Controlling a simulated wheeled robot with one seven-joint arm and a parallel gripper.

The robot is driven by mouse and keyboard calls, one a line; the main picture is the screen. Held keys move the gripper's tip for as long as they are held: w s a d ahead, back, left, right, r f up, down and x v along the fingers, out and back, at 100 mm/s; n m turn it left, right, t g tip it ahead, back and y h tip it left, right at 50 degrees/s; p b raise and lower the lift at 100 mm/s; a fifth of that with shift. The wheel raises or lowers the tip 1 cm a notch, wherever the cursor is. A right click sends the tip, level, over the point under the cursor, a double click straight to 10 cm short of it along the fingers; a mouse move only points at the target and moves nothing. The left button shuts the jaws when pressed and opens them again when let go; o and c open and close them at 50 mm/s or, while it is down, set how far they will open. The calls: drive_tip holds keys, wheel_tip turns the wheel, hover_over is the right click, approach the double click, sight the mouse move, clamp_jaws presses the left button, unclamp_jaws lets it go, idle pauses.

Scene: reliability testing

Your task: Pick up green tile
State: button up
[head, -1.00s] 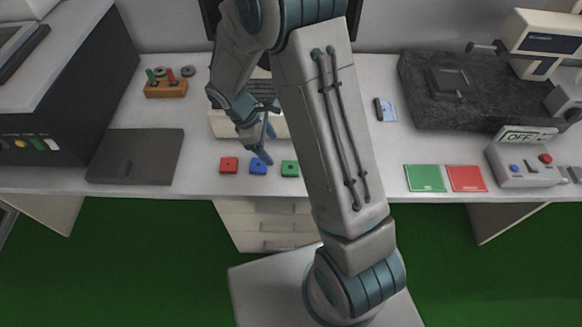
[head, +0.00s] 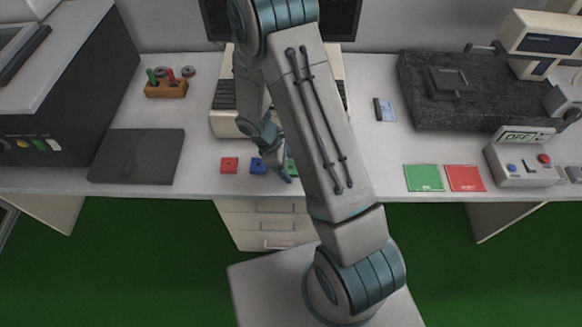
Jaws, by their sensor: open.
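The green tile (head: 292,168) is the rightmost of three small tiles in a row near the front edge of the desk. It is mostly hidden by my gripper and arm. My gripper (head: 285,177) is open, with its fingers pointing down over or beside the green tile. I cannot tell its height or whether it touches the tile. The blue tile (head: 258,166) is just left of my gripper, and the red tile (head: 229,165) is further left.
A keyboard terminal (head: 226,122) stands behind the tiles. A dark flat plate (head: 137,156) lies to the left. Flat green (head: 424,178) and red (head: 466,178) squares lie to the right, next to a control box (head: 524,165). The front desk edge is close to the tiles.

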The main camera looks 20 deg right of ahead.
drive_tip(key=c, duration=1.1)
drive_tip(key=shift+r, duration=0.2)
